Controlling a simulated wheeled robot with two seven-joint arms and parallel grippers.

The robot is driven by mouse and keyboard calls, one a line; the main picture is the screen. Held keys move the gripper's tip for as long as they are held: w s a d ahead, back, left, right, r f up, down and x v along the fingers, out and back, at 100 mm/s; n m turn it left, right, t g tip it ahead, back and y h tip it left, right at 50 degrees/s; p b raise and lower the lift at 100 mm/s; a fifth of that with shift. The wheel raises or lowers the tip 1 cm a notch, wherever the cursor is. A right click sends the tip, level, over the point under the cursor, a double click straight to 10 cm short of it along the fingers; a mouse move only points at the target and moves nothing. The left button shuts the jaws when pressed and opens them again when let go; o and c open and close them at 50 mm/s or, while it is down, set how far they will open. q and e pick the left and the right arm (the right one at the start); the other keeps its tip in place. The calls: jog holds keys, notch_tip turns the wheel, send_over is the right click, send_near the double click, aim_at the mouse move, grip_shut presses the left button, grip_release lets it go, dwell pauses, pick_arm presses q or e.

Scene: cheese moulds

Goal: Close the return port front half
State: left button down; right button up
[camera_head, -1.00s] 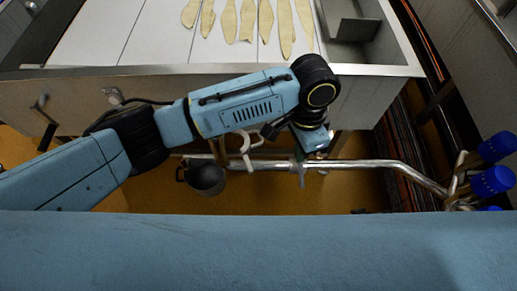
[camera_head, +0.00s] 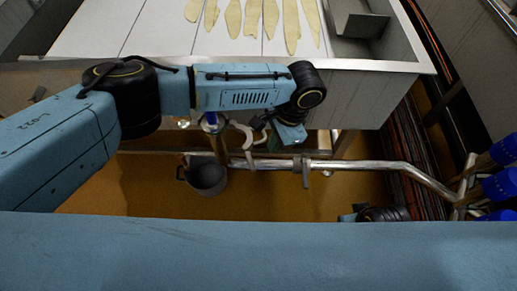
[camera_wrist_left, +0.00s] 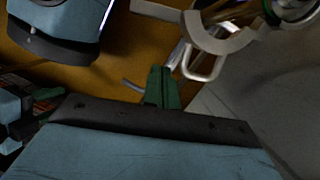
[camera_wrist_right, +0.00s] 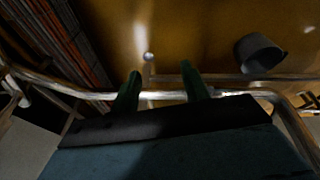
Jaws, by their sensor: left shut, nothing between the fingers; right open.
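A pale open half-ring, which looks like the return port front half (camera_head: 242,134), hangs below the table's front edge in the head view. My right gripper (camera_wrist_right: 160,88) is open and empty, near a metal pipe.
A metal pipe (camera_head: 370,165) runs across below the table (camera_head: 350,64), which carries several pale strips. A dark grey bucket (camera_head: 207,178) is under the pipe and shows in the right wrist view (camera_wrist_right: 260,53). Blue-capped parts (camera_head: 500,183) stand at right. Floor shows between them.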

pick_arm(q)
jog(key=shift+s+a+f, duration=0.1)
jog(key=shift+s+a, duration=0.15)
jog(key=shift+a, duration=0.4)
jog(key=shift+s+a+f, duration=0.1)
jog(key=shift+s+a, duration=0.15)
jog(key=shift+a, duration=0.45)
jog(key=shift+s+a+f, duration=0.1)
jog(key=shift+s+a, duration=0.15)
jog(key=shift+a, duration=0.4)
pick_arm(e)
jog(key=shift+a+r, duration=0.35)
jog(key=shift+r, duration=0.5)
